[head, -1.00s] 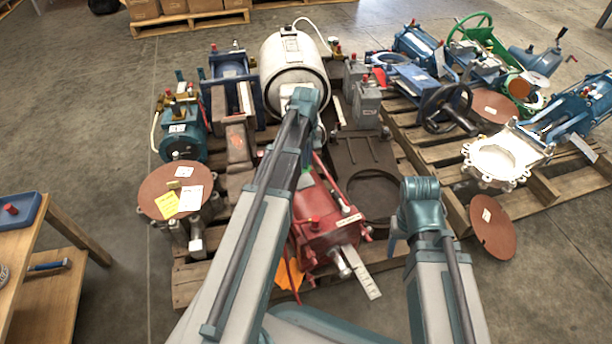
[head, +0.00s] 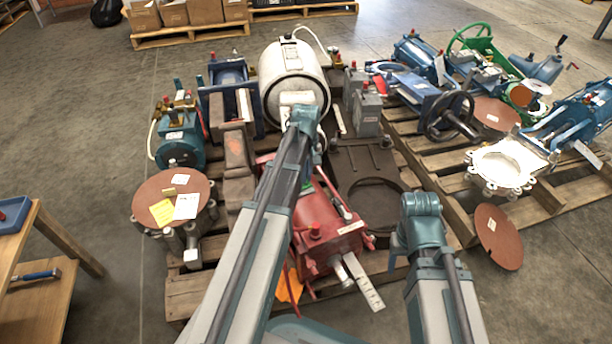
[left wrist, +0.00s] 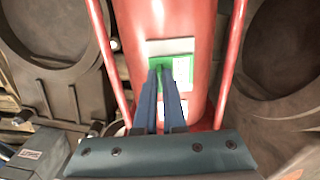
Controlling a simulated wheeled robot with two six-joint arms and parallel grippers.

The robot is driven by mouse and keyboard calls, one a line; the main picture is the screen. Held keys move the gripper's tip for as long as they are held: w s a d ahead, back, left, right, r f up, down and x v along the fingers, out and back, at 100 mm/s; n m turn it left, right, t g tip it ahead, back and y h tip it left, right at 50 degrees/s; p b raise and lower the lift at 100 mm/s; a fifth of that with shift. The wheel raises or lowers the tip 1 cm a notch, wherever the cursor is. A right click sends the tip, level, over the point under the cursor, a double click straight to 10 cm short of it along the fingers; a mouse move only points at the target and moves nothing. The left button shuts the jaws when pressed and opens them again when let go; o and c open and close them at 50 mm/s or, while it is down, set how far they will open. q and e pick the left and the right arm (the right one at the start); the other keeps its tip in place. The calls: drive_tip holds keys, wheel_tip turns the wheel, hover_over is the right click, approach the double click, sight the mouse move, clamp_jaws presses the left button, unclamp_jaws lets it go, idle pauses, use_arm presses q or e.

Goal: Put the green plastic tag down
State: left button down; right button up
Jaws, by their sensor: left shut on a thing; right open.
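The green plastic tag (left wrist: 167,64) has a white printed patch on its right side. In the left wrist view it is between the tips of my left gripper (left wrist: 161,72), which is shut on it. It lies over the top of a red cylindrical body (left wrist: 200,25); I cannot tell whether it touches. In the head view the left arm hides most of this gripper and tag. The red machine (head: 320,222) is on the near pallet. My right gripper (head: 393,250) shows only as a blue part beneath the right wrist, over the pallet's right side; it is open.
A brown disc with yellow and white papers (head: 163,190) stands left on the pallet. A white tank (head: 294,75) stands behind. A dark plate with a round opening (head: 360,155) lies right of the red machine. A wooden table (head: 35,225) is at far left.

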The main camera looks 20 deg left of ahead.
use_arm(q)
drive_tip(key=c, duration=1)
unclamp_jaws()
drive_tip(key=shift+r+p, duration=0.1)
drive_tip(key=shift+p, duration=0.2)
wheel_tip(320, 180, up, 12)
drive_tip(key=p, duration=1.2)
drive_tip(key=s+d+m, duration=0.2)
drive_tip(key=s+d, duration=0.1)
drive_tip(key=d, duration=0.1)
drive_tip(key=s+d+m, duration=0.2)
drive_tip(key=s+d, duration=0.1)
drive_tip(key=d, duration=0.1)
drive_tip(key=s+d+m, duration=0.2)
drive_tip(key=d, duration=0.3)
drive_tip(key=shift+s+y, duration=0.3)
drive_tip(key=shift+s, duration=0.1)
drive_tip(key=s+d+m, duration=0.7)
drive_tip(key=s+d, duration=0.2)
drive_tip(key=s, duration=0.1)
drive_tip(key=shift+s+y, duration=0.2)
drive_tip(key=shift+y, duration=0.2)
drive_tip(key=shift+r, duration=0.1)
